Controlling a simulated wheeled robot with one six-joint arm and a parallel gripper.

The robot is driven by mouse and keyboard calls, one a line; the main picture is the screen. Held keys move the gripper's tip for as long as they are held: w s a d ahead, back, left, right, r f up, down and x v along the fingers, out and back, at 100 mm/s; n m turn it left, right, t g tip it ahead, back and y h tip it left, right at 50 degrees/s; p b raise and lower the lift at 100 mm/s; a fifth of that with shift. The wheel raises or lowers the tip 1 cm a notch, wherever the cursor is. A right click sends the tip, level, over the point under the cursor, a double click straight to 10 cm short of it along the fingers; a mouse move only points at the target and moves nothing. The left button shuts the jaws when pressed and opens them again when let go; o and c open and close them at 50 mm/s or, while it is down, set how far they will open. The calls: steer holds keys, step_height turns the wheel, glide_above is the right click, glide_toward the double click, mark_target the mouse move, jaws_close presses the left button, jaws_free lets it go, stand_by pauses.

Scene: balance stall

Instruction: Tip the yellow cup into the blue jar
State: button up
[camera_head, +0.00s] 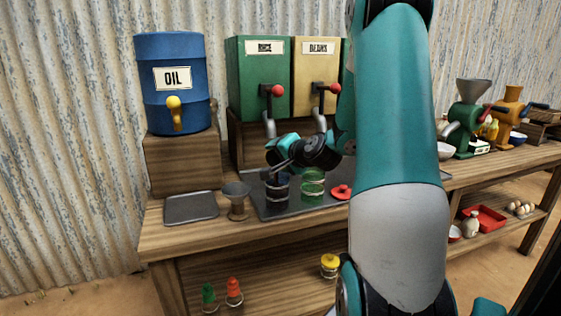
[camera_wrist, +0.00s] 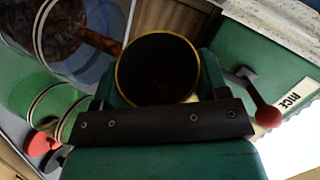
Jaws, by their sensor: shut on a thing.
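My gripper (camera_wrist: 155,100) is shut on the yellow cup (camera_wrist: 118,75), whose yellow rim and dark inside show in the wrist view. A little dark reddish stuff shows inside it. The blue jar (camera_head: 277,193) stands on the metal tray, just below my gripper in the head view (camera_head: 283,160). In the wrist view the blue jar (camera_wrist: 37,35) is at the upper left, with dark brown stuff in it. A brown stream runs between the cup's rim and the jar's mouth. The cup is tilted toward the jar; it is hardly distinguishable in the head view.
A green jar (camera_head: 313,185) stands right beside the blue jar, with a red lid (camera_head: 341,191) further right. Rice (camera_head: 262,80) and beans (camera_head: 316,72) dispensers stand behind.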

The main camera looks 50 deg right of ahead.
steer(key=shift+s+a+r+n+t+h+b, duration=0.2)
steer(key=shift+a+n+t+h+b, duration=0.45)
steer(key=shift+b, duration=1.55)
steer(key=shift+r, duration=0.1)
